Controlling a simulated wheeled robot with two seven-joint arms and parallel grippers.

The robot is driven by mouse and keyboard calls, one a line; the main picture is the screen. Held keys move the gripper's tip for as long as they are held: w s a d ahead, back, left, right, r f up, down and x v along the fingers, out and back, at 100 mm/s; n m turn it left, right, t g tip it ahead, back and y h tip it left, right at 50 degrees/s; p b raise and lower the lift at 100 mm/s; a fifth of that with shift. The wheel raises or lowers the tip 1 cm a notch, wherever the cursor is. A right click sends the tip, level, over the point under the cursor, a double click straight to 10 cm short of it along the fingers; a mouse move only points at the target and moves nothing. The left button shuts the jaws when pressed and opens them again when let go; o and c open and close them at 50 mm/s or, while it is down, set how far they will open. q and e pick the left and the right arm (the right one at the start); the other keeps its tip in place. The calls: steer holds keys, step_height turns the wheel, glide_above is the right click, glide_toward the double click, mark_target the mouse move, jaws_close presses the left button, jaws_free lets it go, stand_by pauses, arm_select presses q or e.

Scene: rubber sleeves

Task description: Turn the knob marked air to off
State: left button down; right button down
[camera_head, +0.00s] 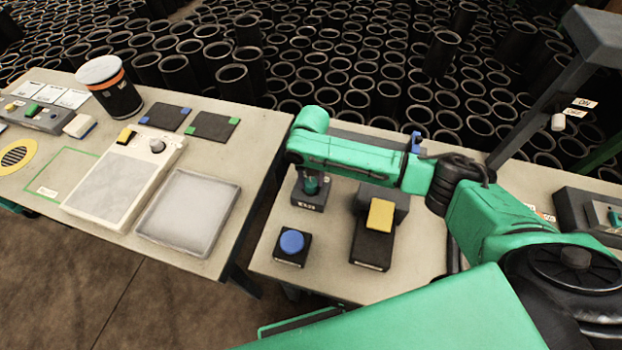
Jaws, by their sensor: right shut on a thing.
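My right arm reaches in from the right, and its green forearm crosses above the right-hand table. Its gripper (311,184) points down over a small dark box (309,203) with a pale label that is too small to read surely. The gripper is shut on the knob on top of this box. The knob is mostly hidden by the fingers and wrist, so I cannot tell which way it points. My left gripper is not in view.
A blue push button (292,241) stands in front of the dark box. A black unit with a yellow block (380,214) stands to its right. The left table holds a white panel (125,180), a grey tray (188,212) and a cup (110,88). Many black rubber sleeves fill the background.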

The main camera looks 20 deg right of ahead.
mark_target(311, 182)
steer(key=shift+c, duration=1.6)
jaws_free()
step_height(311, 182, up, 15)
steer(key=b, duration=0.2)
steer(key=shift+f+b, duration=0.15)
steer(key=shift+b, duration=0.15)
